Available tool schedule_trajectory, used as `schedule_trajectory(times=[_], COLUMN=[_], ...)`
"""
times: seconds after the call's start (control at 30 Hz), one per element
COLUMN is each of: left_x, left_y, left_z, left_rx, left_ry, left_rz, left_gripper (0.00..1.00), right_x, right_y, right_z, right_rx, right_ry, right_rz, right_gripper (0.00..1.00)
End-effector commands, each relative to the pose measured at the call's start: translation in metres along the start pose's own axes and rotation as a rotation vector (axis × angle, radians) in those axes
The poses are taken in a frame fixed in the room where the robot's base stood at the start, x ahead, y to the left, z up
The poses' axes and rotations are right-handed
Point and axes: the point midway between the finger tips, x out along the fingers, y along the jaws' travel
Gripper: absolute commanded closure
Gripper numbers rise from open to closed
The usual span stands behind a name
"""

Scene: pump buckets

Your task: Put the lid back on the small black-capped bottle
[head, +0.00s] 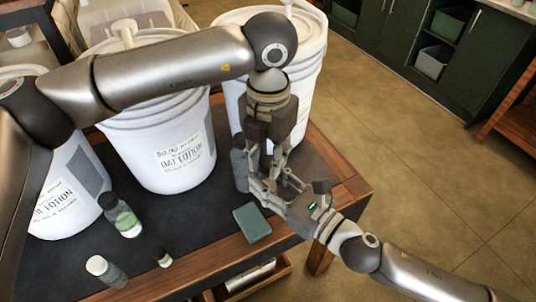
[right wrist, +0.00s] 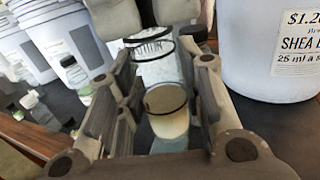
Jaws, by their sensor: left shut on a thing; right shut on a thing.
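My right gripper (head: 280,190) is low over the table's right side. In the right wrist view its fingers (right wrist: 160,112) are shut on a small clear bottle (right wrist: 168,122). The bottle stands with its open top up and shows pale, brownish contents. My left gripper (head: 268,160) points down just above the right one. Its fingertips show at the top of the right wrist view (right wrist: 146,14). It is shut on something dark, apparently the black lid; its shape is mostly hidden. The lid looks apart from the bottle.
White lotion buckets (head: 165,150) line the table's back; one labelled shea (right wrist: 262,70) is close to my grippers. A dark bottle (head: 240,165) stands beside them.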

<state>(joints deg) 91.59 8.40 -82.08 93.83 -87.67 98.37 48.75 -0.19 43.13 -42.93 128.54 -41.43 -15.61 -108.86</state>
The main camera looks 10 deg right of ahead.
Motion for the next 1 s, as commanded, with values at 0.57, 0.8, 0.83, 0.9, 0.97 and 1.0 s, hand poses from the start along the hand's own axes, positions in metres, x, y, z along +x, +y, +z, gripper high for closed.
schedule_trajectory(times=[0.57,0.8,0.83,0.9,0.97,1.0], left_x=[0.0007,0.0009,0.0010,0.0010,0.0011,0.0011], left_y=[0.0014,0.0015,0.0015,0.0015,0.0015,0.0015], left_z=[0.0005,0.0007,0.0007,0.0008,0.0008,0.0008], left_rx=[0.999,1.416,1.467,1.588,1.693,1.763], left_ry=[0.001,0.001,0.001,0.001,0.001,0.001], left_rz=[0.003,0.004,0.004,0.004,0.004,0.004], left_gripper=[1.00,1.00,1.00,1.00,1.00,1.00], right_x=[-0.0001,-0.0002,-0.0002,-0.0002,-0.0002,-0.0002], right_y=[0.0000,0.0001,0.0001,0.0002,0.0003,0.0003], right_z=[0.0001,0.0001,0.0001,0.0001,0.0001,0.0001], right_rx=[0.000,0.000,0.000,0.000,0.000,0.000], right_ry=[0.000,0.000,0.000,0.000,0.000,0.000], right_rz=[0.000,0.000,0.000,0.001,0.001,0.001], right_gripper=[1.00,1.00,1.00,1.00,1.00,1.00])
